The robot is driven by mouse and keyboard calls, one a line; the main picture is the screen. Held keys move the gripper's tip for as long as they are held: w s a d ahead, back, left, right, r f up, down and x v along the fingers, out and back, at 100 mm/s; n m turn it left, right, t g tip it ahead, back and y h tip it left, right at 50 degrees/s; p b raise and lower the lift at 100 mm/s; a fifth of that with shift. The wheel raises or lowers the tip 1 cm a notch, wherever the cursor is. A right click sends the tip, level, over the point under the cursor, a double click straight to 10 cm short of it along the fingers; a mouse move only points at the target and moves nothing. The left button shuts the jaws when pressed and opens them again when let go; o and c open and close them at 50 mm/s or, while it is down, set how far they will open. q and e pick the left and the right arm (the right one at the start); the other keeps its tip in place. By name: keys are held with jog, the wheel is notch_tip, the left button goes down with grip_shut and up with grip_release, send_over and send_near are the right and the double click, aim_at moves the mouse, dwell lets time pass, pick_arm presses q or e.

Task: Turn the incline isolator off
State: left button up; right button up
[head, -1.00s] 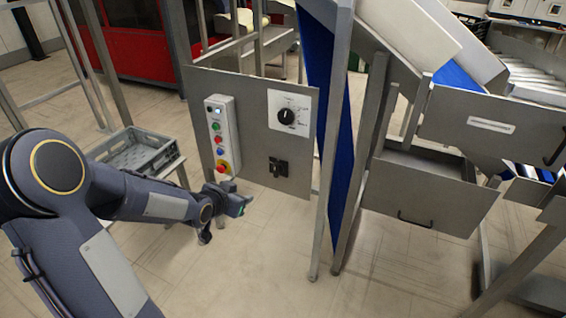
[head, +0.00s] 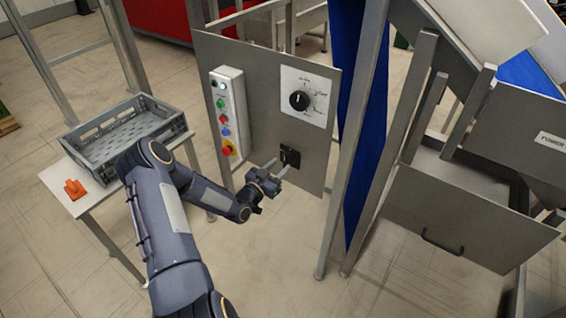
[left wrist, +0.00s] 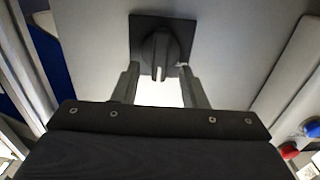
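The isolator (head: 289,156) is a dark square plate with a raised handle, low on the grey panel (head: 262,133). In the left wrist view the isolator handle (left wrist: 160,52) appears upright, roughly in line between the fingers. My left gripper (head: 279,165) is right in front of the isolator with its two fingers spread apart. The fingertips lie on either side of the handle's lower end; I cannot tell whether they touch it. My right gripper is not in view.
A black dial (head: 299,101) sits above the isolator. A button box (head: 226,112) with a red stop button is left of it. A grey crate (head: 126,136) and an orange object (head: 74,189) rest on a small table. Metal posts and a chute frame stand at right.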

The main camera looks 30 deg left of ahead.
aim_at(287, 160)
pick_arm(q)
jog(key=shift+w+d, duration=0.15)
jog(key=shift+w, duration=1.15)
grip_shut()
